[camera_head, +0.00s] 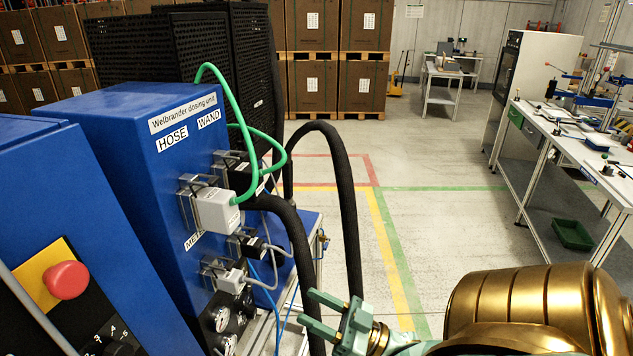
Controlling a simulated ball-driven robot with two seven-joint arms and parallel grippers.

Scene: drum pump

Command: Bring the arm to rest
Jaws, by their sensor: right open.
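My right gripper (322,314) is teal and shows at the bottom centre. Its two fingers point left and stand apart, with nothing between them. My gold right arm comes in from the lower right. The gripper is to the right of the blue dosing unit (130,130), close to a thick black hose (347,215) and thin blue lines. Grey connectors (215,208) sit in the unit's side below the HOSE and WAND labels, with a green cable (236,130) looping from the upper one. My left gripper is not in view.
A red stop button (66,280) is on a blue cabinet at the lower left. A workbench (570,140) with tools stands at the right, with a green bin (572,235) beneath. Stacked boxes (312,80) are at the back. The marked floor in the middle is clear.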

